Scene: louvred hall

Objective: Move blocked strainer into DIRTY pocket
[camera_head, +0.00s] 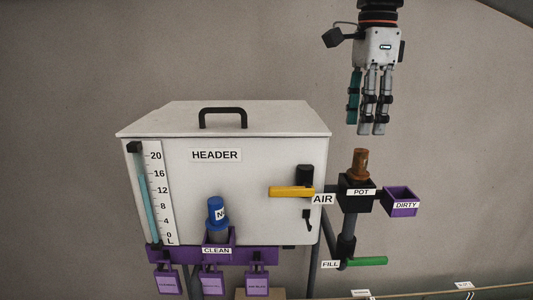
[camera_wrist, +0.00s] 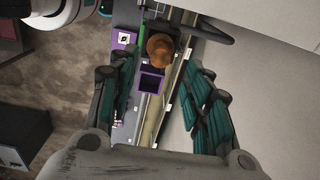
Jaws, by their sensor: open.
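A brown, rusty-looking strainer (camera_head: 361,163) stands upright in the black POT (camera_head: 357,197), to the right of the white header tank. The purple, open-topped DIRTY pocket (camera_head: 401,199) is just right of the pot and looks empty. My gripper (camera_head: 369,130) hangs above the strainer, fingers pointing down, open and apart from it. In the wrist view the strainer's round top (camera_wrist: 160,46) and the empty DIRTY pocket (camera_wrist: 150,83) show between my open fingers (camera_wrist: 158,100). The strainer's lower part is hidden inside the pot.
The white HEADER tank (camera_head: 222,185) with a top handle stands left. A yellow AIR lever (camera_head: 291,192) juts near the pot; a green FILL lever (camera_head: 365,262) sits below. A blue-capped strainer (camera_head: 217,212) stands in the purple CLEAN pocket (camera_head: 232,238). Purple tags hang beneath.

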